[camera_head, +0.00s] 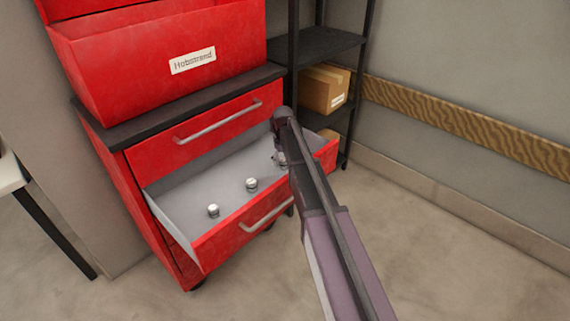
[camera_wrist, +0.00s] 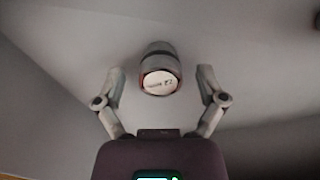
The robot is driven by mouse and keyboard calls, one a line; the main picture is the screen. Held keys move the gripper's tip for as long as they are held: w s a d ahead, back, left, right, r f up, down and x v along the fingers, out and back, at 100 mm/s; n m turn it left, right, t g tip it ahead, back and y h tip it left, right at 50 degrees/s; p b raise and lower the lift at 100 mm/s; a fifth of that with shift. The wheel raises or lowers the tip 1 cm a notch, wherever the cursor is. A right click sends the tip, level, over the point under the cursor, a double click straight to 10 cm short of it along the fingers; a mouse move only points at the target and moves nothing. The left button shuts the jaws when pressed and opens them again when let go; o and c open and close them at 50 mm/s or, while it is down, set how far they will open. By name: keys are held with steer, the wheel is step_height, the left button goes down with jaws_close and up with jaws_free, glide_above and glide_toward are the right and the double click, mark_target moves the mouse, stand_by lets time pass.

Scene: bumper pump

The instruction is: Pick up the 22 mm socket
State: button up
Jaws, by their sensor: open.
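A small metal socket (camera_wrist: 160,60) shows in the wrist view, with a round white label on its end. The label is turned over and small; it seems to read 22. My gripper (camera_wrist: 161,72) is open, with one finger on each side of this socket and a gap on both sides. In the head view, two sockets, one at the left (camera_head: 213,210) and one in the middle (camera_head: 251,184), stand in the open drawer (camera_head: 190,185). A third socket (camera_head: 279,160) is at the drawer's right, partly hidden by my arm. My fingers are hard to make out there.
The red cabinet (camera_head: 165,145) has a closed drawer above the open one, with a handle (camera_head: 217,122). The drawer's front wall and sides rise around the sockets. A dark shelf with a cardboard box (camera_head: 323,90) stands to the right. Drawer floor between sockets is bare.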

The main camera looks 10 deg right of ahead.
mark_target(283, 159)
jaws_close()
steer(key=shift+r, duration=0.15)
stand_by(0.4)
step_height(283, 159, up, 10)
steer(key=p, duration=1)
stand_by(0.5)
